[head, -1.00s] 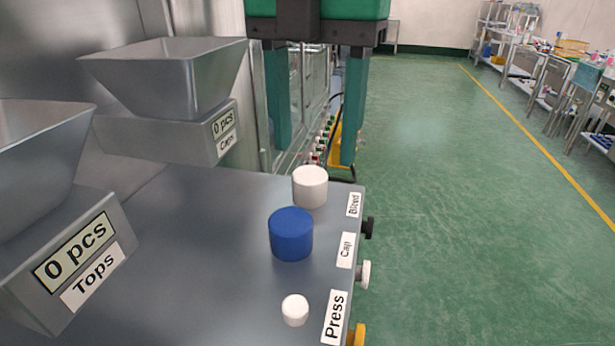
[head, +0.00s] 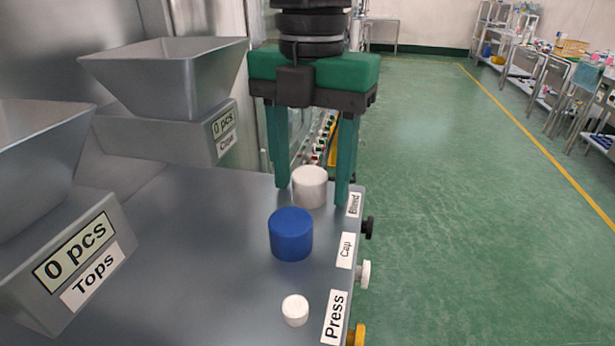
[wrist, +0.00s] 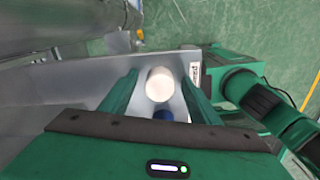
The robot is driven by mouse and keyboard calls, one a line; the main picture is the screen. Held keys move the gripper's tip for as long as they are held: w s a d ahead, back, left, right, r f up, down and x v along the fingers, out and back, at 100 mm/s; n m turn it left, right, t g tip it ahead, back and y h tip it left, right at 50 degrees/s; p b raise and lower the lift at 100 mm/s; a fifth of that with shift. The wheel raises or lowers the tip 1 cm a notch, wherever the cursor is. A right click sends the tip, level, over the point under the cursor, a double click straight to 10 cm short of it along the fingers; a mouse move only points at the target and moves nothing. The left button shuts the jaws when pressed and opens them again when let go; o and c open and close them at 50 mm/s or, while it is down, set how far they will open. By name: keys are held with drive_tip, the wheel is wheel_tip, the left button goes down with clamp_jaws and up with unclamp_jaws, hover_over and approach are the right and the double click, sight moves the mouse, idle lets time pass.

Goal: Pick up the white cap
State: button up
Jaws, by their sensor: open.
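The larger white cap (head: 310,187) stands upright on the grey table near its right edge. My gripper (head: 313,196) is open, pointing down, with one green finger on each side of this cap in the head view. In the wrist view the white cap (wrist: 159,84) shows between the two fingers (wrist: 160,90), with clear gaps on both sides. I cannot tell whether the fingertips reach the table. A smaller white cap (head: 295,310) stands nearer the front, by the Press label, apart from my gripper.
A blue cap (head: 291,234) stands just in front of the larger white cap; it partly shows in the wrist view (wrist: 163,115). Two metal hoppers, Caps (head: 165,75) and Tops (head: 40,150), stand at left. Labels and knobs line the table's (head: 200,270) right edge.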

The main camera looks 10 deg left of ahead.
drive_tip(key=c, duration=1.1)
drive_tip(key=shift+r, duration=0.1)
